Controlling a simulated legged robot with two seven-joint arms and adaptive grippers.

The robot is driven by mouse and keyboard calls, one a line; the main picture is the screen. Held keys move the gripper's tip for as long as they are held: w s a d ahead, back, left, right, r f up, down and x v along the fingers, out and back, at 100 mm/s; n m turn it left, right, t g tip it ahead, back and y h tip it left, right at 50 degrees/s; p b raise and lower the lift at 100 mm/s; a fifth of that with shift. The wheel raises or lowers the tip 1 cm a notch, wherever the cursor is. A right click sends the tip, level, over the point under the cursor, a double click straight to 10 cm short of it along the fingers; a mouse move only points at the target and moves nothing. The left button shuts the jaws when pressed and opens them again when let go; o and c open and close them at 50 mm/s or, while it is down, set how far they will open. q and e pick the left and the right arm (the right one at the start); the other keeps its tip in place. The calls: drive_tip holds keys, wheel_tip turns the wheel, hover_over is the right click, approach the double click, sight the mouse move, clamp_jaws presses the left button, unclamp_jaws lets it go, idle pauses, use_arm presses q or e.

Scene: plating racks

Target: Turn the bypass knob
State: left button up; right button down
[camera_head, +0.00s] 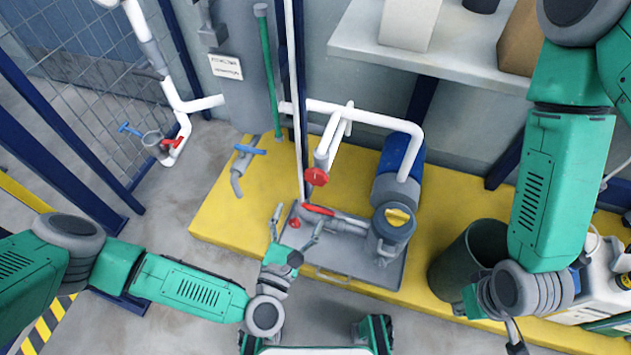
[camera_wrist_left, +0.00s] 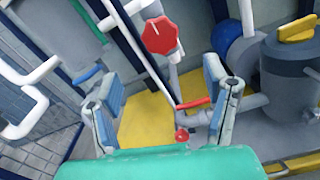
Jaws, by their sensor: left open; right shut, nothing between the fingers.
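A red round knob (camera_head: 317,176) sits on the white pipework above the yellow platform. It shows large with a white mark in the left wrist view (camera_wrist_left: 160,36). A red lever handle (camera_head: 318,210) and a small red knob (camera_head: 295,222) are lower down on the pump pipe. I cannot tell which one is the bypass knob. My left gripper (camera_head: 297,219) is open and empty, with its fingers pointing toward the pipework. In the left wrist view, the large knob appears beyond the fingertips, apart from them. My right gripper (camera_head: 515,338) is shut and empty at the bottom edge, partly cut off.
A blue and grey pump (camera_head: 393,222) stands right of the knobs on a grey tray (camera_head: 345,268). A dark bin (camera_head: 465,262) and a white canister (camera_head: 608,270) are further right. A blue-handled valve (camera_head: 248,150) is on the left. A shelf (camera_head: 455,45) overhangs behind.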

sight(315, 181)
use_arm(q)
drive_tip(key=b+x, duration=0.2)
drive_tip(key=x, duration=0.8)
drive_tip(key=shift+w+d+f+b, duration=0.15)
drive_tip(key=shift+w+d+b, duration=0.15)
drive_tip(key=shift+b, duration=0.1)
drive_tip(key=shift+w, duration=0.25)
drive_tip(key=shift+a, duration=0.1)
drive_tip(key=c, duration=1.2)
